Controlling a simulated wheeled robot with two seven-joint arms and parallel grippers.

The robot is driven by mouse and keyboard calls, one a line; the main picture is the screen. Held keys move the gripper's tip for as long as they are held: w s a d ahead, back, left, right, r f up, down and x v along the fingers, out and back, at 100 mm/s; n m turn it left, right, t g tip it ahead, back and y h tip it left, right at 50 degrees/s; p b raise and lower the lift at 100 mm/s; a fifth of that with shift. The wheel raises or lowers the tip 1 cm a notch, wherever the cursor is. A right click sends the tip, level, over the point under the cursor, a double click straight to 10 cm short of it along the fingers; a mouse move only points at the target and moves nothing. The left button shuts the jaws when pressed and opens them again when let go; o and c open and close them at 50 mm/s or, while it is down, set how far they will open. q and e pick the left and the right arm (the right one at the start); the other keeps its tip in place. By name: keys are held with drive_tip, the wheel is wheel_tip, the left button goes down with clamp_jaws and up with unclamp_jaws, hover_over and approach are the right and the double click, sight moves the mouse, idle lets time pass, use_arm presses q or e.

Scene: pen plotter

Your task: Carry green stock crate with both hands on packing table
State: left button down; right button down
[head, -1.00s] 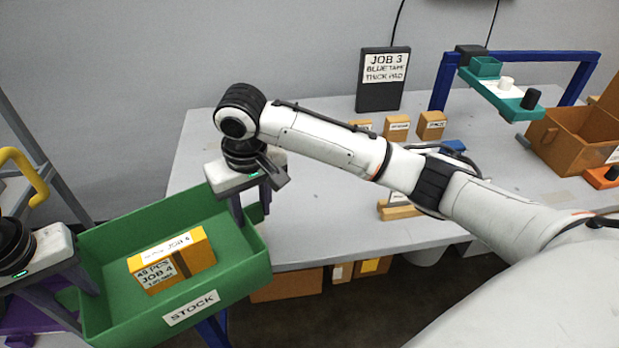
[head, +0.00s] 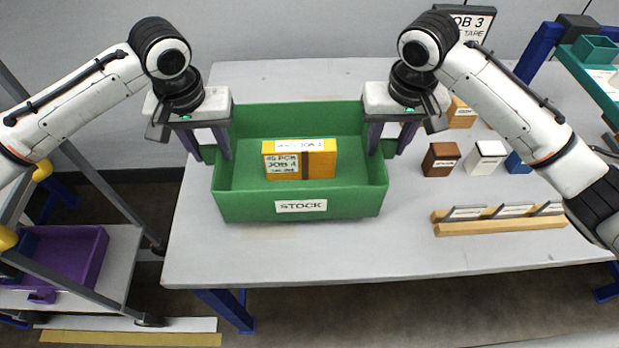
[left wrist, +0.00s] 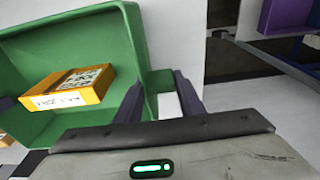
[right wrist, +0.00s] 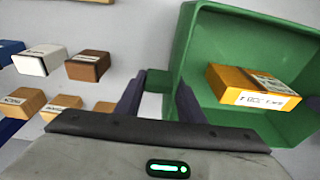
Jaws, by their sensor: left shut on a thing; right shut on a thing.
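The green stock crate (head: 300,205) with a "STOCK" label is over the left part of the packing table (head: 330,262), level. I cannot tell whether it touches the tabletop. A yellow-orange box (head: 322,160) marked "JOB 4" lies inside it. My left gripper (head: 212,155) is shut on the crate's left end; the left wrist view shows its fingers (left wrist: 160,98) at the green end tab. My right gripper (head: 388,150) is shut on the right end; the right wrist view shows its fingers (right wrist: 158,98) there too.
Brown (head: 441,160) and white (head: 485,158) small boxes stand right of the crate, near a wooden card rack (head: 500,225). A JOB 3 sign (head: 470,22) stands behind my right arm. A cart with a purple bin (head: 75,262) is at the left. The front tabletop is clear.

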sight(214, 160)
use_arm(q)
drive_tip(key=shift+s+r, duration=0.1)
drive_tip(key=shift+r, duration=0.05)
use_arm(e)
drive_tip(key=shift+s+r, duration=0.15)
use_arm(q)
drive_tip(key=shift+f, duration=0.2)
use_arm(e)
drive_tip(key=shift+f, duration=0.25)
